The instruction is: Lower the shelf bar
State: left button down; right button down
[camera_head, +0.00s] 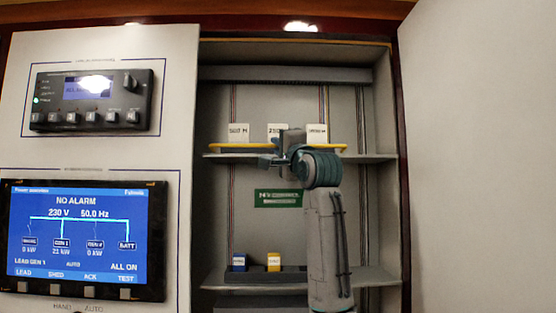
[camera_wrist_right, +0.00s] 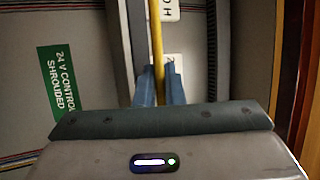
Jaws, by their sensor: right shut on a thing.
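The shelf bar (camera_head: 236,146) is a thin yellow rail along the front of the upper shelf (camera_head: 378,157) in the open cabinet. My right gripper (camera_head: 279,147) is at the middle of the bar and hides part of it. In the right wrist view the yellow bar (camera_wrist_right: 156,40) runs down between the two blue fingers of the right gripper (camera_wrist_right: 159,88), which are shut on it. The bar looks level in the head view. My left gripper is not in view.
White label cards (camera_head: 238,132) stand behind the bar. A green sign (camera_head: 278,198) is on the back wall. Control panels (camera_head: 80,240) are at left; a pale door (camera_head: 480,150) is at right.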

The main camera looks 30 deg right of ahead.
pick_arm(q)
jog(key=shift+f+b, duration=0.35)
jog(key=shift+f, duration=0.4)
pick_arm(e)
jog(key=shift+f+n+t, duration=0.25)
jog(key=shift+n+t, duration=0.05)
jog(key=shift+t, duration=0.1)
jog(key=c, duration=1.5)
grip_release()
jog(key=shift+c, duration=0.2)
jog(key=shift+s, duration=0.1)
